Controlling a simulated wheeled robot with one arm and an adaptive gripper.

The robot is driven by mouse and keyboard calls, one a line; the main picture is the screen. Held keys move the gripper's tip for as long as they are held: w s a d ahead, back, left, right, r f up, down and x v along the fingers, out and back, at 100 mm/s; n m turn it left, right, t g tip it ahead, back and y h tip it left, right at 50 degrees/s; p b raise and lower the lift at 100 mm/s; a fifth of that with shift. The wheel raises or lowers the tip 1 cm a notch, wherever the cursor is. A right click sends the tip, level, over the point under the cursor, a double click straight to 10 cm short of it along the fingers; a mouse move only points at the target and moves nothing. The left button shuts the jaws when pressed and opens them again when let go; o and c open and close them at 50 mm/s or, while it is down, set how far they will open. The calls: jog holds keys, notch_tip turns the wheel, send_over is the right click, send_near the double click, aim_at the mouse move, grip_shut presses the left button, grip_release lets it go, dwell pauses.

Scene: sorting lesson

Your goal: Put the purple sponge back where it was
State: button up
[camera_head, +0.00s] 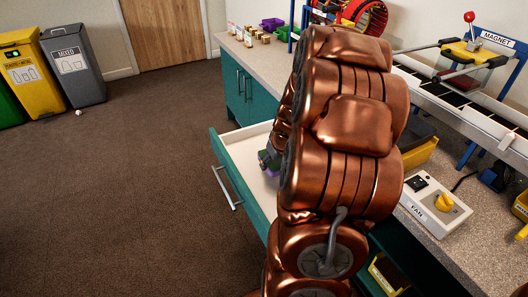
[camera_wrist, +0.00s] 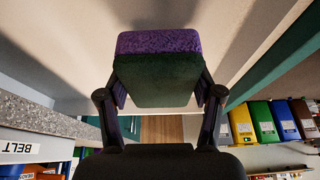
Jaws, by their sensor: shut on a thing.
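The purple sponge (camera_wrist: 158,42) has a purple face and a dark green side in the wrist view. My gripper (camera_wrist: 160,95) is shut on it, one finger on each side. In the head view a bit of the sponge (camera_head: 271,172) shows below my gripper (camera_head: 266,160), which is at the open drawer (camera_head: 233,137). My copper-coloured arm covers much of the drawer. I cannot tell whether the sponge touches the drawer's floor.
The drawer sticks out from the teal cabinet (camera_head: 238,88) below the speckled counter. A fan switch box (camera_head: 435,204) and a magnet conveyor stand on the right. Yellow (camera_head: 29,73) and grey (camera_head: 72,66) bins stand far left.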

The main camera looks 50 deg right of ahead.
jog(key=w+d, duration=0.1)
jog(key=w, duration=0.2)
jog(key=w+d, duration=0.2)
jog(key=w, duration=0.1)
jog(key=w+d+f, duration=0.1)
jog(key=w+d, duration=0.1)
jog(key=w, duration=0.1)
jog(key=shift+w+f, duration=0.1)
jog(key=shift+w, duration=0.1)
jog(key=shift+f+b, duration=0.45)
jog(key=shift+f, duration=1.2)
jog(key=shift+f, duration=0.1)
jog(key=shift+f, duration=0.1)
jog(key=o, duration=1.3)
